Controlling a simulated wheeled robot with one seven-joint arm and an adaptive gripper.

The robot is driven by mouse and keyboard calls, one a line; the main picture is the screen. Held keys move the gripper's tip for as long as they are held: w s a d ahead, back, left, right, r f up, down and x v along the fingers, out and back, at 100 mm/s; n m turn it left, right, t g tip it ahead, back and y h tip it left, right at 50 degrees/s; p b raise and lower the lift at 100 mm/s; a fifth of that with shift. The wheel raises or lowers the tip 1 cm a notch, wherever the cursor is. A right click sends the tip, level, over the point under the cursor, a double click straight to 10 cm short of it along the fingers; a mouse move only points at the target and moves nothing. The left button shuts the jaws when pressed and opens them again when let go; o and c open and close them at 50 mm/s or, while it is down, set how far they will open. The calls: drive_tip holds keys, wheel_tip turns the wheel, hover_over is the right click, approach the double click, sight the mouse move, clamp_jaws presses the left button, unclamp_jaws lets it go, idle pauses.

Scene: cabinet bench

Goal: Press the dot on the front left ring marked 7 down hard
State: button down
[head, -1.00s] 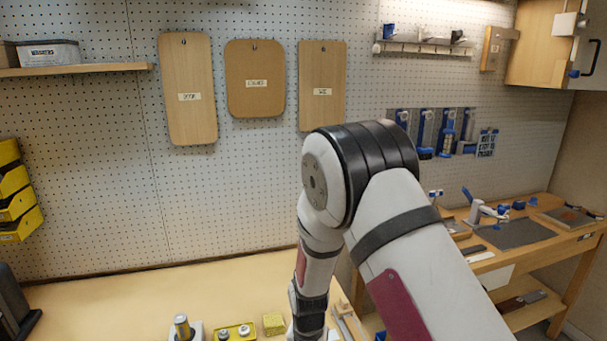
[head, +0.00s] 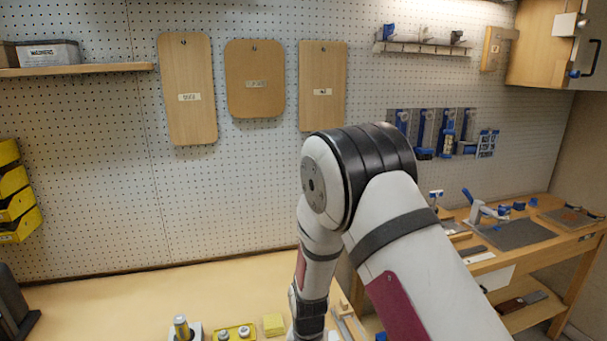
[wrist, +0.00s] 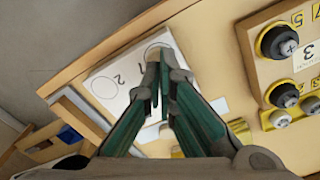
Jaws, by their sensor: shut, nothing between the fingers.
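A white card (wrist: 128,68) with thin black printed rings lies on the wooden bench in the wrist view. One ring (wrist: 104,87) at the card's left has a 2 beside it. Another ring (wrist: 150,51) lies at the upper right, partly behind my fingers, with a part-hidden digit beside it that I cannot read for sure. My gripper (wrist: 158,70) is shut and empty, its tips over the card near that ring. The dot inside it is hidden. I cannot tell whether the tips touch the card. The head view shows my arm but not my fingertips.
A wooden block with dark knobs (wrist: 279,42) and yellow number labels stands right of the card. A blue item (wrist: 70,134) sits in a wooden tray at the lower left.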

drive_tip(key=shift+f, duration=0.8)
idle(2.6)
idle(0.7)
wheel_tip(320, 180, up, 11)
drive_tip(key=p, duration=0.3)
idle(0.9)
